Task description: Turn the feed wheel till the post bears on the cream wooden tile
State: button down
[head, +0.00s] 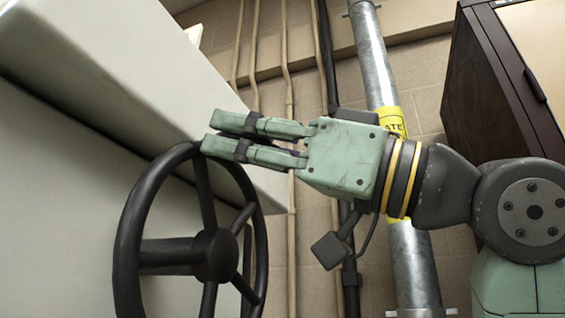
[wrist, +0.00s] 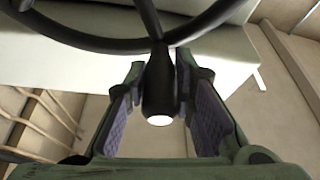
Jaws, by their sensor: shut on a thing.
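The feed wheel (head: 214,255) is a black spoked handwheel at lower left in the head view, mounted at the side of a pale machine. Its dark rim (wrist: 90,40) crosses the top of the wrist view. A black handle (wrist: 158,95) with a bright round end sticks out from the rim between my fingers. My green gripper (head: 210,133) reaches in from the right at the top of the wheel. It is shut on the handle, with purple finger pads (wrist: 160,75) on either side. I cannot make out the post or the cream wooden tile in either view.
The pale machine body (head: 100,70) overhangs the wheel at upper left. A grey metal pipe (head: 372,50) with a yellow label stands behind my arm. A dark cabinet (head: 490,90) is at upper right. Thin pipes (head: 288,60) run up the block wall.

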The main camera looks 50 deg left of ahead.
jog(key=s+d+f+n+g+h+b, duration=0.1)
jog(key=s+d+f+n+b, duration=0.1)
jog(key=s+f+n, duration=0.3)
jog(key=shift+d+f+g+h, duration=0.35)
jog(key=shift+d+f, duration=0.2)
jog(key=shift+f, duration=0.8)
jog(key=c, duration=1.4)
grip_release()
jog(key=shift+o, duration=0.2)
jog(key=v, duration=1.2)
jog(key=shift+r, duration=0.2)
